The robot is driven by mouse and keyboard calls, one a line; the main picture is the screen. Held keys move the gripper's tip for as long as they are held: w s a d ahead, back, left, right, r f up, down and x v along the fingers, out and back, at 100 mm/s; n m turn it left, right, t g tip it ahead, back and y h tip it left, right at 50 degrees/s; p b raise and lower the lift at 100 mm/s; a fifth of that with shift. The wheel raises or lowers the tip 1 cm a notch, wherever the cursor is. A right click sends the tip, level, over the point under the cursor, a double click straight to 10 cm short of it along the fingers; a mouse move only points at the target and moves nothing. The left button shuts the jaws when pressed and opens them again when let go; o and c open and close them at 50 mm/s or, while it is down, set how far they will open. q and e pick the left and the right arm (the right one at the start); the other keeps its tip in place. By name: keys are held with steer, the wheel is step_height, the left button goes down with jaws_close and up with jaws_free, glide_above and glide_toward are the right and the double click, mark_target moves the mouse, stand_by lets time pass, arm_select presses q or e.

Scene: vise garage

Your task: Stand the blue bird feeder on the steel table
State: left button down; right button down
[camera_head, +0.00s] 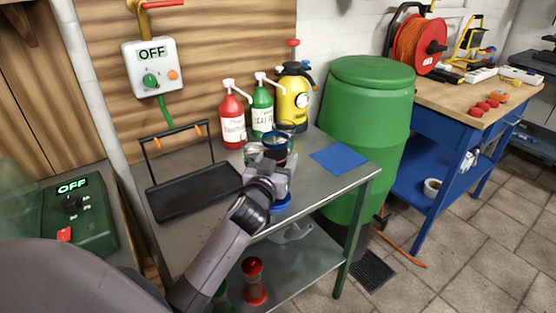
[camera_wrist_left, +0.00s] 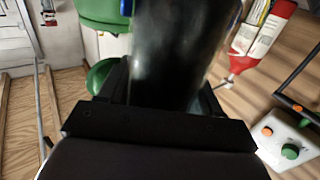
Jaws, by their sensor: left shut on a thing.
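The blue bird feeder (camera_head: 280,203) is in my left gripper (camera_head: 275,168) in the head view. Its blue rim shows above the gripper and its blue base below, over the front part of the steel table (camera_head: 225,222). It looks about upright; I cannot tell whether its base touches the table. In the left wrist view, a dark, shiny cylinder, the feeder's body (camera_wrist_left: 180,50), fills the space between the left gripper's fingers (camera_wrist_left: 163,95). The gripper hides the feeder's middle in the head view. My right gripper is out of view.
A red bottle (camera_head: 232,120), green bottle (camera_head: 262,108) and yellow sprayer (camera_head: 295,95) stand behind. A black tray (camera_head: 190,190) lies left, a blue mat (camera_head: 338,158) right. A green barrel (camera_head: 365,120) stands beside the table. A red feeder-like item (camera_head: 253,282) sits on the lower shelf.

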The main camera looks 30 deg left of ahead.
arm_select(q)
steer(key=shift+c, duration=1.2)
jaws_free()
steer(key=shift+o, duration=0.3)
steer(key=shift+s+r, duration=0.1)
steer(key=v, duration=1.2)
